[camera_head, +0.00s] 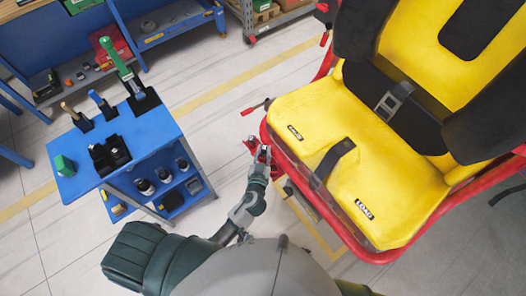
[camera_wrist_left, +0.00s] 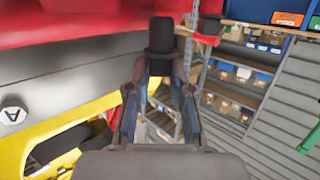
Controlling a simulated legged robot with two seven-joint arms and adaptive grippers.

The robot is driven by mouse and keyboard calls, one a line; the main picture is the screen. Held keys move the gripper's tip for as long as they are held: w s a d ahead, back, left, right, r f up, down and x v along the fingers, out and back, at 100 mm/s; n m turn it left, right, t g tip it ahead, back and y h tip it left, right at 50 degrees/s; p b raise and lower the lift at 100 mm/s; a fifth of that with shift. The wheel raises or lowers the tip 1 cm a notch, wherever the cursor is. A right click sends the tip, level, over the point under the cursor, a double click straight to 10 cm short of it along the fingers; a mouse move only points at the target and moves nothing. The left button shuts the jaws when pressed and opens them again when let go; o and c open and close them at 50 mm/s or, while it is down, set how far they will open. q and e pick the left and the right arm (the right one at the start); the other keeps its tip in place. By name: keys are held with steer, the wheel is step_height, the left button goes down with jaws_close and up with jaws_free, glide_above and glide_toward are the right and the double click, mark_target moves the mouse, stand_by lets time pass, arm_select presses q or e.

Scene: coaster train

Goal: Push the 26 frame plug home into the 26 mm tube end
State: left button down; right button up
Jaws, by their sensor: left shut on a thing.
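My left gripper (camera_head: 263,154) is at the left edge of the red seat frame (camera_head: 349,240), beside the yellow seat. In the left wrist view the gripper (camera_wrist_left: 160,66) is shut on a dark, round plug (camera_wrist_left: 162,36), which sticks out past the fingertips. The red frame (camera_wrist_left: 75,22) fills the top left of that view, close to the plug. The 26 mm tube end cannot be made out, and I cannot tell whether the plug touches it or is inside it. The plug is too small to tell in the head view. My right gripper is not in view.
A red-handled lever (camera_head: 254,108) juts from the frame. The yellow seat (camera_head: 345,165) is at the right. Floor between cart and seat is clear.

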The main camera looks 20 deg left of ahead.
arm_select(q)
steer(key=shift+f, duration=0.2)
steer(key=shift+a+f+b, duration=0.2)
steer(key=shift+a+b, duration=0.05)
steer(key=shift+b, duration=0.1)
steer(key=c, duration=0.9)
jaws_free()
steer(key=shift+c, duration=0.2)
steer(key=shift+o, duration=0.7)
steer(key=o, duration=0.7)
steer(key=shift+d, duration=0.15)
steer(key=shift+c, duration=0.2)
steer(key=a+v, duration=0.1)
steer(key=v, duration=0.6)
steer(key=shift+d+b, duration=0.4)
steer(key=shift+b, duration=0.05)
